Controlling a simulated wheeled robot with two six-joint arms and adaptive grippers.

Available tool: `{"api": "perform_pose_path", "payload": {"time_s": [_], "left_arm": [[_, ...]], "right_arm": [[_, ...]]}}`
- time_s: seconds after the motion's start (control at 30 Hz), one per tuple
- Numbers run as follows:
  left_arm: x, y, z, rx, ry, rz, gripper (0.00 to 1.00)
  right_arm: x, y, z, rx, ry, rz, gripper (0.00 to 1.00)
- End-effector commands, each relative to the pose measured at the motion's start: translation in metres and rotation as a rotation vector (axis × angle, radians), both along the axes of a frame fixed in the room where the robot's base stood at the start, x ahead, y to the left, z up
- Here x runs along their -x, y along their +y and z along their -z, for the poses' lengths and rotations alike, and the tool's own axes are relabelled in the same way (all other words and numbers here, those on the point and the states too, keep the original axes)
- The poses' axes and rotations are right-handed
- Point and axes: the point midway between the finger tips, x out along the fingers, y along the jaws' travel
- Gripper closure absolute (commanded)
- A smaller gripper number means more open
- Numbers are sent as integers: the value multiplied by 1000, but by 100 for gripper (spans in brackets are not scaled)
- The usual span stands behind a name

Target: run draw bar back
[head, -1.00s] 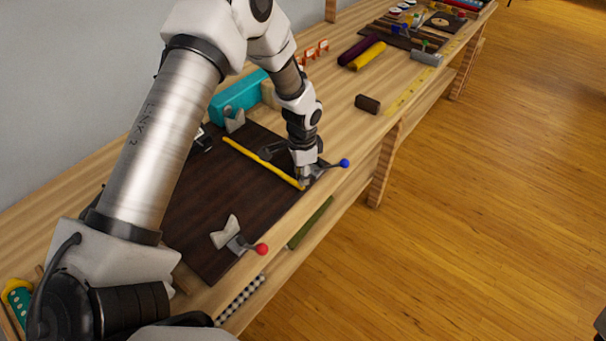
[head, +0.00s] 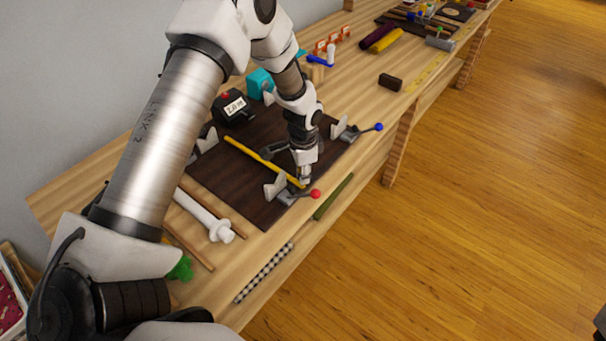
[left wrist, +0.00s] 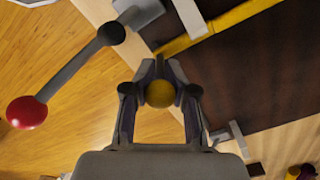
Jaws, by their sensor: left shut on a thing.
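The yellow draw bar (head: 255,154) lies across a dark brown board (head: 240,190), near the board's red-knobbed lever clamp (head: 290,192). In the left wrist view the bar (left wrist: 205,36) runs off to the upper right. My left gripper (head: 304,180) is at the bar's near end, by the board's front edge. In the left wrist view my left gripper (left wrist: 160,78) is shut on a round yellow knob (left wrist: 160,95). The red lever ball (left wrist: 26,112) is to its left, apart from the fingers.
A blue-knobbed clamp (head: 352,130) stands at the board's far end. A black box with a display (head: 232,108) is behind the board. White and wooden rods (head: 205,215) lie before it. A brown block (head: 390,82) lies farther along the bench.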

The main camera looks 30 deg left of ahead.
Motion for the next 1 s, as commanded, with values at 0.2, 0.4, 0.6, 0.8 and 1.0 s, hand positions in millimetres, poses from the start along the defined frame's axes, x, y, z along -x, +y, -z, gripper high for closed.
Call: {"api": "perform_pose_path", "payload": {"time_s": [0.2,0.4,0.6,0.8,1.0], "left_arm": [[5,0,2,1,15,0,74],[4,0,2,1,12,0,62],[3,0,2,0,9,0,62],[2,0,-14,1,5,-1,62],[3,1,-63,1,3,0,62]], "right_arm": [[0,0,0,0,0,0,15],[0,0,0,0,0,0,15],[0,0,0,0,0,0,15],[0,0,0,0,0,0,15],[0,0,0,0,0,0,15]]}}
